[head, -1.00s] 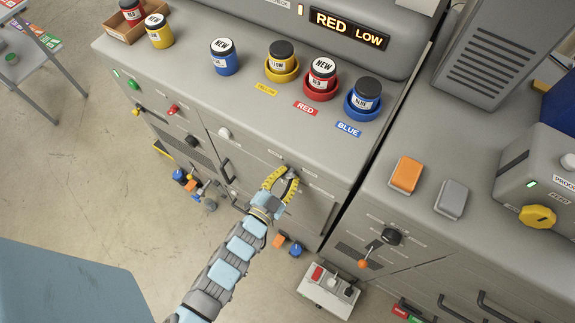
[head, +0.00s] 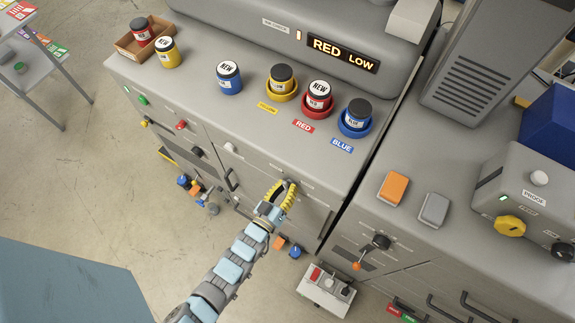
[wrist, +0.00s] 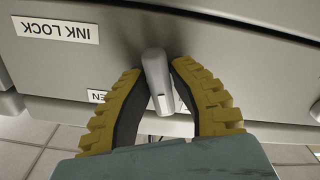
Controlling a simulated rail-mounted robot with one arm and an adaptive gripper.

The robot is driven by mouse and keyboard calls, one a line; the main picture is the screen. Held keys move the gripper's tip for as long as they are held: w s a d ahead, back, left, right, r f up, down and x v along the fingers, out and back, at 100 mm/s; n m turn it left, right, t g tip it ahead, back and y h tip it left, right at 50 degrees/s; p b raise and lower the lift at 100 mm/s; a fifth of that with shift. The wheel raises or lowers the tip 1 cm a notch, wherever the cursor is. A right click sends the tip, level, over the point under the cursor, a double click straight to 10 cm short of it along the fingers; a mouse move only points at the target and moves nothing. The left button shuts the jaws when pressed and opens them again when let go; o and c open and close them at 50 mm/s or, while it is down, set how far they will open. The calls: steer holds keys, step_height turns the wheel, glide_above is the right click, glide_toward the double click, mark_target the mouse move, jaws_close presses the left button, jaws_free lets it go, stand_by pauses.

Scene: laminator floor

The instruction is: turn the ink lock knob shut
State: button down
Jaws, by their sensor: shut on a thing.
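The ink lock knob (wrist: 157,80) is a pale grey lever-like knob on the cabinet front in the wrist view. It stands nearly upright in that picture, tilted slightly. The yellow-padded fingers of my gripper (wrist: 158,88) are closed around it, one on each side. An INK LOCK label (wrist: 57,30), upside down, is at the upper left, and a partly hidden label ending in "EN" (wrist: 96,96) is below it. In the head view my gripper (head: 286,188) is at the cabinet front below the red cup, and its fingers hide the knob.
The display (head: 343,54) reads RED LOW. A switch box (head: 326,288) is below.

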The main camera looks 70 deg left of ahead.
steer(key=shift+f+n, duration=0.25)
steer(key=shift+n, duration=1.95)
steer(key=c, duration=0.9)
jaws_free()
steer(key=shift+d, duration=0.1)
steer(key=shift+o, duration=0.2)
steer(key=shift+r, duration=0.1)
steer(key=shift+s+r, duration=0.1)
steer(key=v, duration=1.1)
steer(key=shift+s+d, duration=0.2)
steer(key=shift+d, duration=0.15)
